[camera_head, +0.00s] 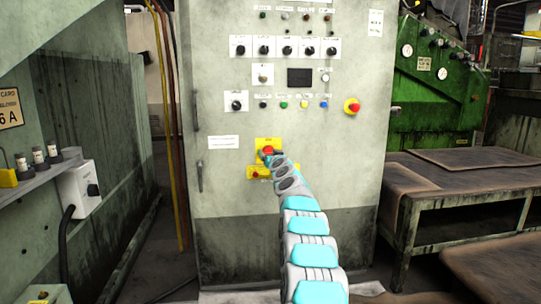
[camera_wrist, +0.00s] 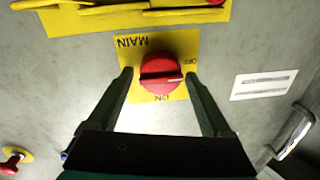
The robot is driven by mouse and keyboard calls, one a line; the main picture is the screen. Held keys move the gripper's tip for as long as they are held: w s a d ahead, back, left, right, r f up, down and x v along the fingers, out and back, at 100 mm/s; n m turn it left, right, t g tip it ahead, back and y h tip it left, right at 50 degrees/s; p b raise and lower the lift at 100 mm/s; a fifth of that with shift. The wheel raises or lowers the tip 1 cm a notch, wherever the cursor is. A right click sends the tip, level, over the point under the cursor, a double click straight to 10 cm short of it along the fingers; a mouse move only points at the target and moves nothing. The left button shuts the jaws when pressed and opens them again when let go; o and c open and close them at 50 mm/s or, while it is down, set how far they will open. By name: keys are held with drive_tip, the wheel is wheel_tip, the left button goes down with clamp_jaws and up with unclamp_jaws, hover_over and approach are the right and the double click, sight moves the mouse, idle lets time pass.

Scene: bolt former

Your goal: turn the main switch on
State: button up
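The main switch is a red round knob (camera_wrist: 162,70) on a yellow plate (camera_wrist: 128,50) lettered MAIN, OFF and ON, upside down in the wrist view. A white mark on the knob points right, on the side of the OFF lettering. My gripper (camera_wrist: 158,75) is open, with one finger on each side of the knob. Small gaps seem to show between fingers and knob; I cannot tell if either touches. In the head view, my arm reaches to the red knob (camera_head: 268,150) on the cabinet front and hides part of its plate.
The grey cabinet (camera_head: 225,180) carries rows of knobs and buttons and a red emergency button (camera_head: 352,107) above right of the switch. A yellow strip (camera_head: 257,172) sits just below the switch. A metal door handle (camera_head: 200,176) is at left. A workbench (camera_head: 450,200) stands at right.

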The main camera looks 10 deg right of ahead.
drive_tip(key=c, duration=1.1)
drive_tip(key=shift+d+f+m+t+h+b, duration=0.1)
drive_tip(key=shift+m+t+h+b, duration=0.15)
drive_tip(key=shift+m, duration=2.9)
drive_tip(key=shift+a+f+m+h+b, duration=0.15)
drive_tip(key=shift+m+b, duration=0.15)
drive_tip(key=shift+m, duration=2.8)
drive_tip(key=shift+d+f+m+t+h+b, duration=0.1)
drive_tip(key=shift+d+m+t+h+b, duration=0.15)
drive_tip(key=shift+m, duration=2.9)
drive_tip(key=shift+a, duration=0.1)
drive_tip(key=o, duration=1.3)
